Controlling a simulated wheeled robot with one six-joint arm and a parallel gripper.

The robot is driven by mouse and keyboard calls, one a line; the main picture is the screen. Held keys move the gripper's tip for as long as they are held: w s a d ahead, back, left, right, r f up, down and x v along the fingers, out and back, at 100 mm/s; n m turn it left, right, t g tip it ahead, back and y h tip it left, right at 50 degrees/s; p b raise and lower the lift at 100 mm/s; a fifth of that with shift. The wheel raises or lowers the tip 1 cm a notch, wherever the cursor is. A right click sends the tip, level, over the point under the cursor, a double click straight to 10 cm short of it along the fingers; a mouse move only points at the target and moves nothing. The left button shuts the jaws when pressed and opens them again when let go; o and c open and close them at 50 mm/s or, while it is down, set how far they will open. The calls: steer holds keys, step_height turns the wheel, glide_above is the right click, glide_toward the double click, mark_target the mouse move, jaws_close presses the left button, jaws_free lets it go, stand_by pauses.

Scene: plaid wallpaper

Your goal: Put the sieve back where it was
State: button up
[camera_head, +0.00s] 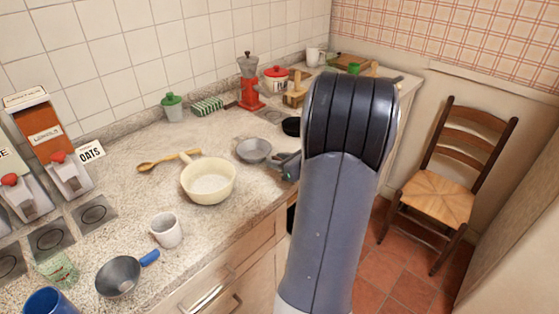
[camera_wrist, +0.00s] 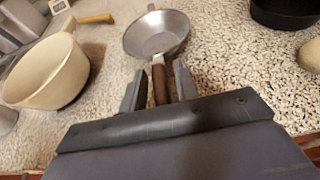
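A shallow round metal sieve (camera_head: 254,150) with a dark brown handle sits on the speckled counter, to the right of the cream pot. In the wrist view its grey bowl (camera_wrist: 157,35) is straight ahead and its handle (camera_wrist: 159,82) points back toward me. My gripper (camera_wrist: 160,78) has one finger on each side of this handle, with narrow gaps showing, so it looks open around it. In the head view my gripper (camera_head: 289,166) is at the sieve's right side, partly hidden by my arm. Another metal bowl-shaped utensil with a blue handle (camera_head: 118,277) lies at the front left.
A cream pot (camera_head: 209,182) and a wooden spoon (camera_head: 165,162) lie left of the sieve. A white mug (camera_head: 166,230) stands nearer the front. A black pan (camera_head: 291,126) and red grinder (camera_head: 249,85) are behind. A chair (camera_head: 446,190) stands right of the counter.

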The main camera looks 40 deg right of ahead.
steer(key=shift+o, duration=0.5)
steer(key=shift+r, duration=0.3)
steer(key=v, duration=1.2)
steer(key=shift+f, duration=0.2)
steer(key=x, duration=1.2)
steer(key=shift+w+a+f, duration=0.1)
steer(key=shift+r+p, duration=0.3)
steer(key=shift+r, duration=1.25)
